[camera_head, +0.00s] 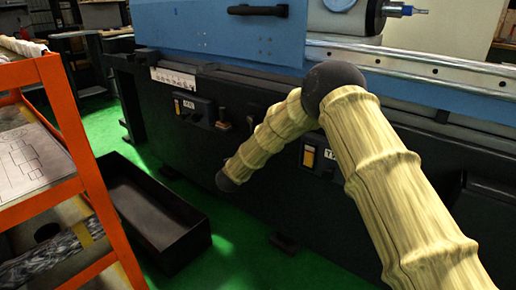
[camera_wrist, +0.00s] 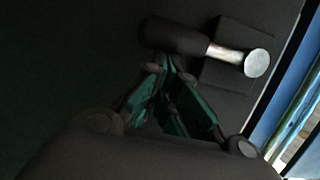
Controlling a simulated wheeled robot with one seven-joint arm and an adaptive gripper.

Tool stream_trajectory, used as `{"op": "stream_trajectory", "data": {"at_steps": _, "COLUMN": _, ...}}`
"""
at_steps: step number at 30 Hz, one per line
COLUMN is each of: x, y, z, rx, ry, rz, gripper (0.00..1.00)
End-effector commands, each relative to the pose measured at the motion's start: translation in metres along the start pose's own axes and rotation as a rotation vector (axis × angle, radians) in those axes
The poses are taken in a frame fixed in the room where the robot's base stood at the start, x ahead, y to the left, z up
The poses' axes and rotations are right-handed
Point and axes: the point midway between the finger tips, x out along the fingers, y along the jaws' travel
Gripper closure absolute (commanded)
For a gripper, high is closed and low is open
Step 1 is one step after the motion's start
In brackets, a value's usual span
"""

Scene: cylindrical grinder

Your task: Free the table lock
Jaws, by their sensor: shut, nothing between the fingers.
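In the wrist view, a dark cylindrical handle (camera_wrist: 172,37) joins a short pale metal shaft with a bright round end (camera_wrist: 257,63). It sits in front of a dark square block on a dark panel; it may be the table lock, but I cannot tell for sure. My gripper (camera_wrist: 172,68) shows green-lined fingers with their tips together, empty, just below the handle in the picture. Whether the tips touch the handle is unclear. In the camera_head view, my arm covers part of the grinder's dark front, and my gripper cannot be made out there.
The blue and black grinder (camera_head: 225,35) fills the back, with a control panel (camera_head: 193,108) and a yellow-marked panel (camera_head: 309,156) on its front. An orange rack (camera_head: 85,165) stands at left. A black open bin (camera_head: 190,240) lies on the green floor between them.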

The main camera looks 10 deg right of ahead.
Motion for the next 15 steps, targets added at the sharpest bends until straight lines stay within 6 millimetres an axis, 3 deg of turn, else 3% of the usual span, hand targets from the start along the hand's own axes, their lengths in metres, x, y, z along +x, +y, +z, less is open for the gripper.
{"op": "stream_trajectory", "data": {"at_steps": 10, "x": -0.005, "y": -0.003, "z": -0.029, "rx": -0.001, "ry": -0.007, "rz": 0.002, "gripper": 1.0}}
{"op": "stream_trajectory", "data": {"at_steps": 15, "x": -0.041, "y": -0.003, "z": -0.024, "rx": -0.001, "ry": -0.014, "rz": 0.002, "gripper": 1.0}}
